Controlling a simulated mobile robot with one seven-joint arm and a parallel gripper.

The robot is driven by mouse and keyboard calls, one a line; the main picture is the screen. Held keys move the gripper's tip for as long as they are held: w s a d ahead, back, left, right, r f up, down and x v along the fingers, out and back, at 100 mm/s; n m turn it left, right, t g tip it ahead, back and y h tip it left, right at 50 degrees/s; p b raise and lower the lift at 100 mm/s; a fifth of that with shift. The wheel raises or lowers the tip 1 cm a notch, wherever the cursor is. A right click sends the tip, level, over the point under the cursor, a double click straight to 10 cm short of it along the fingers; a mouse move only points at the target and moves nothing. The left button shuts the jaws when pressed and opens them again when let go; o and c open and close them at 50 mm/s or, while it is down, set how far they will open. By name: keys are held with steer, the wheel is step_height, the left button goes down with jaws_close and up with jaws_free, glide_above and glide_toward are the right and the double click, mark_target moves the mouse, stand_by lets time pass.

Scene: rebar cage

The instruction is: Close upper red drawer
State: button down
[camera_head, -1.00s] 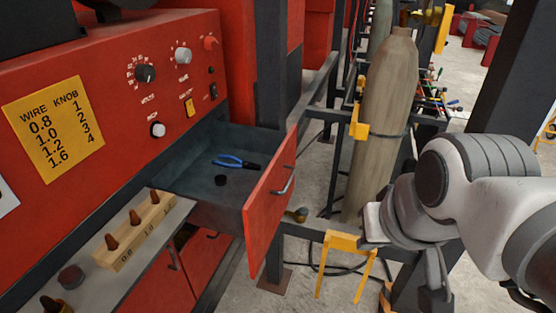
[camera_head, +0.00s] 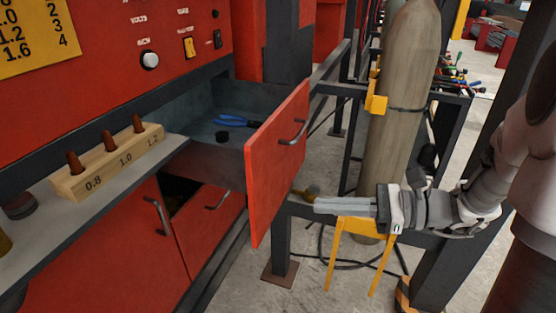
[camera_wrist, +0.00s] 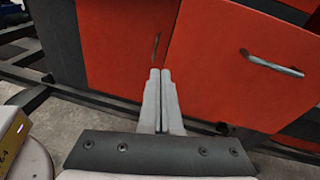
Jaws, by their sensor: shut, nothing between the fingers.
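The upper red drawer (camera_head: 275,170) is pulled well out of the red cabinet in the head view, with its dark handle (camera_head: 292,132) on the front face. Blue-handled pliers (camera_head: 233,119) and a small black round item (camera_head: 223,137) lie inside it. My gripper (camera_head: 318,204) is shut and empty, to the right of the drawer front, low near its bottom edge and pointing left at it. In the wrist view, my shut fingertips (camera_wrist: 160,72) point toward the red drawer front (camera_wrist: 225,70), with its handle (camera_wrist: 270,64) to their right. I cannot tell any contact.
A wooden nozzle block (camera_head: 108,160) stands on the grey shelf left of the drawer. Lower red doors (camera_head: 135,235) sit below. A gas cylinder (camera_head: 400,90) in a dark frame and a yellow stand (camera_head: 362,228) are close to my arm.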

mark_target(172, 164)
step_height(172, 164, down, 3)
steer(key=w+d+m+t+y+b, duration=0.1)
steer(key=w+d+m+t, duration=0.1)
steer(key=d+m+t, duration=0.1)
steer(key=b+x, duration=0.2)
steer(key=x, duration=1.2)
steer(key=shift+a, duration=0.1)
steer(key=x, duration=2.4)
steer(key=shift+s+a+f+b, duration=0.1)
steer(key=shift+a+f+b, duration=0.15)
steer(key=shift+a+b, duration=0.1)
steer(key=shift+a, duration=0.25)
steer(key=shift+a+r, duration=0.1)
steer(key=shift+r, duration=0.05)
steer(key=shift+a+r, duration=0.1)
steer(key=shift+r, duration=0.05)
